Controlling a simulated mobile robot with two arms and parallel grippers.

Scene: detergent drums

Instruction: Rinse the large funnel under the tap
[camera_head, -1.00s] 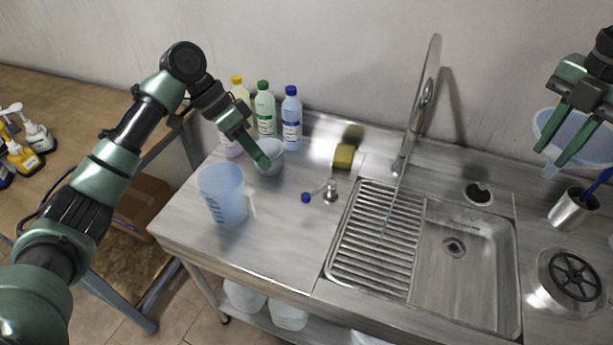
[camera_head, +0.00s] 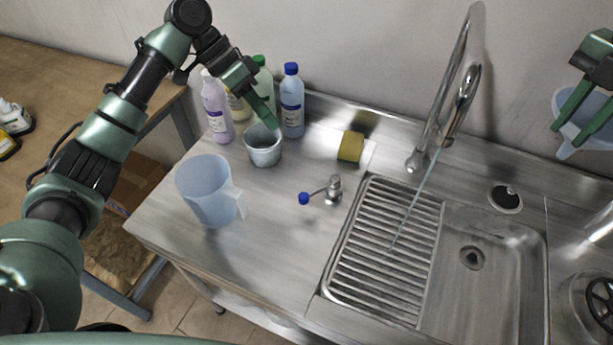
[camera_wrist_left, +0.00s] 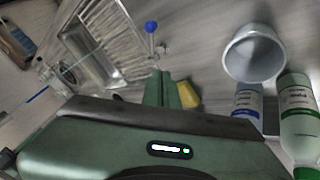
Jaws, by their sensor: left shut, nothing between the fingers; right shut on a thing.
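The funnel (camera_head: 590,122), translucent pale blue, is at the upper right edge of the head view, above the counter right of the tap. My right gripper (camera_head: 572,118) is shut on it; its fingers hide part of it. The tap (camera_head: 440,110) is a tall curved metal spout behind the sink (camera_head: 480,290). A thin bluish stream (camera_head: 412,205) runs from it to the ribbed drainboard, apart from the funnel. My left gripper (camera_head: 271,122) is shut and empty beside the grey cup (camera_head: 263,150); its fingers also show in the left wrist view (camera_wrist_left: 162,88).
A translucent jug (camera_head: 205,190) stands at the counter's front left. Several bottles (camera_head: 292,105) stand behind the cup. A yellow sponge (camera_head: 350,147) and a metal lever with blue knob (camera_head: 304,198) lie left of the drainboard. A wooden table (camera_head: 75,95) is at left.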

